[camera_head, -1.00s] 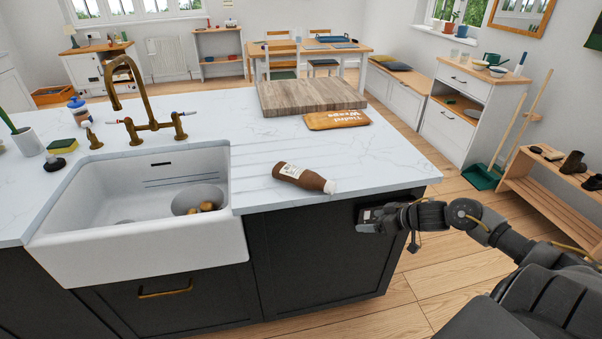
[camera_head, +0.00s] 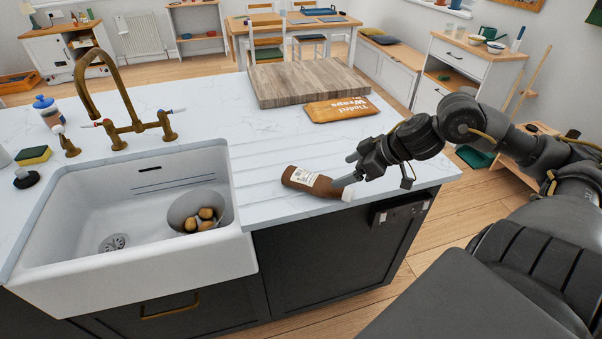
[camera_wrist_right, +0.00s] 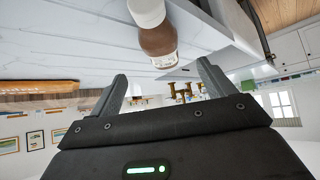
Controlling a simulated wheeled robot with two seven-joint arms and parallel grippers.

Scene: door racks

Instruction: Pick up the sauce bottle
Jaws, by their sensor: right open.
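The brown sauce bottle (camera_head: 308,181) with a white cap lies on its side on the white marble counter, right of the sink. Its cap end points right. My right gripper (camera_head: 348,170) is just above and beside the cap end, with its fingers apart and nothing between them. In the right wrist view the bottle (camera_wrist_right: 158,38) shows ahead of the open fingers of the right gripper (camera_wrist_right: 162,88), cap toward the top edge. I cannot tell if a finger touches it. My left gripper is not in view.
A wooden board (camera_head: 306,82) and an orange wraps packet (camera_head: 341,108) lie behind the bottle. The sink (camera_head: 130,215) with a bowl of potatoes (camera_head: 198,212) and a brass faucet (camera_head: 128,125) are to the left. The counter's front edge is close to the bottle.

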